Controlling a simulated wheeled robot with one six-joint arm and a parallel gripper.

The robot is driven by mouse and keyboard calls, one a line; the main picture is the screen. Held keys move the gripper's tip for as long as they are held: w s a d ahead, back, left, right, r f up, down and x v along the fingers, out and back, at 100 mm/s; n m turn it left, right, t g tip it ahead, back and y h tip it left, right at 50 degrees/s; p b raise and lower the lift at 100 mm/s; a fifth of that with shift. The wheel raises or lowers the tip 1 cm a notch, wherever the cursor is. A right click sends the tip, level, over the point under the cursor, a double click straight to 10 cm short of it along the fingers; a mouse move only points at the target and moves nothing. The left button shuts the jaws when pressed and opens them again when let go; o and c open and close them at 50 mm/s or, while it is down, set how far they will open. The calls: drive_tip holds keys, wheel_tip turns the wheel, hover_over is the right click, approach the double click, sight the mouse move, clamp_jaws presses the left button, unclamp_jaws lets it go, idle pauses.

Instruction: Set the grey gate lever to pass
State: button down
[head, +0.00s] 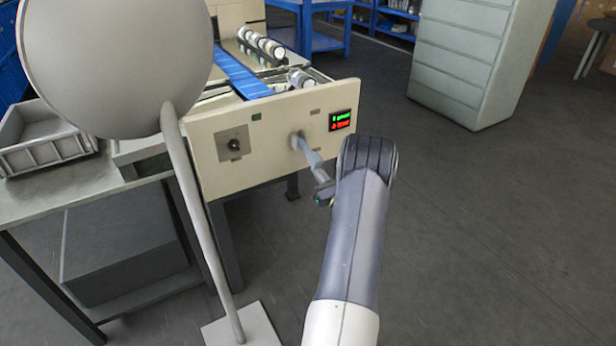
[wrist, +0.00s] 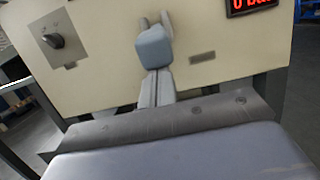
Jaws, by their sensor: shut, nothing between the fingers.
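The grey gate lever (head: 297,140) sticks out from the cream front panel of the machine, left of the lit display. In the wrist view its blue-grey grip (wrist: 153,47) is in the upper middle, partly covering its mount. My gripper (wrist: 157,86) is shut and empty, with its fingertips close below the grip; I cannot tell whether they touch it. In the head view my gripper (head: 316,168) is at the front of the panel, partly hidden by my arm. I cannot read a pass mark by the lever.
A black knob (head: 234,145) on a square plate sits left of the lever. The display (head: 340,120) shows green and red lines. A round disc on a pole (head: 195,190) stands at the left front, beside a grey bin (head: 45,160). The floor on the right is clear.

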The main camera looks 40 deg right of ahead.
sight(321, 158)
drive_tip(key=r+p, duration=0.1)
drive_tip(key=r+g+p, duration=0.1)
drive_tip(key=r, duration=0.1)
drive_tip(key=s+r+g+p, duration=0.1)
drive_tip(key=r, duration=0.1)
drive_tip(key=shift+a+y, duration=0.1)
drive_tip(key=shift+y, duration=0.2)
drive_tip(key=shift+r+g+p, duration=0.7)
drive_tip(key=shift+g+p, duration=0.1)
drive_tip(key=shift+p, duration=0.1)
drive_tip(key=shift+w+r, duration=0.15)
drive_tip(key=shift+r, duration=0.35)
drive_tip(key=shift+r+y, duration=0.25)
drive_tip(key=shift+y, duration=0.05)
